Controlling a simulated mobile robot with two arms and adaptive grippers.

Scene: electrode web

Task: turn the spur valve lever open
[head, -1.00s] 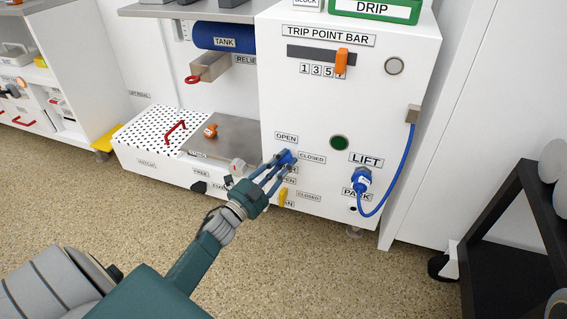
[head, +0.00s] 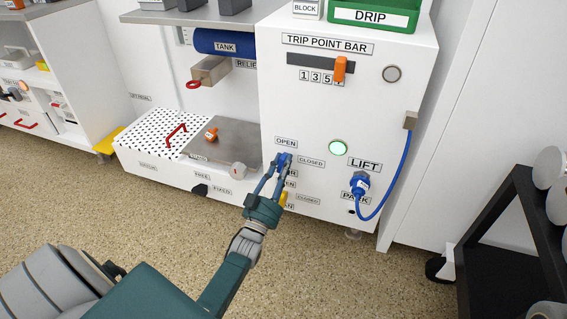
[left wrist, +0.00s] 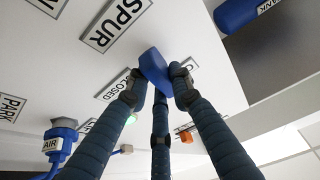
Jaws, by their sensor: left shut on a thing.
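The blue spur valve lever (head: 284,158) is low on the white cabinet front, just under the OPEN label (head: 286,143) and left of the CLOSED label (head: 311,162). It looks roughly upright, pointing toward OPEN. My left gripper (head: 284,168) is shut on it and partly hides it. In the left wrist view the lever (left wrist: 153,66) sits between the fingertips of my left gripper (left wrist: 160,80), beside the SPUR label (left wrist: 115,24). My right gripper is not in view.
A round lamp (head: 338,148) above right of the lever glows pale green. A yellow lever (head: 284,199) is just below my gripper. A blue plug and hose (head: 361,185) hang to the right. A black rack (head: 510,230) stands at far right. The floor in front is clear.

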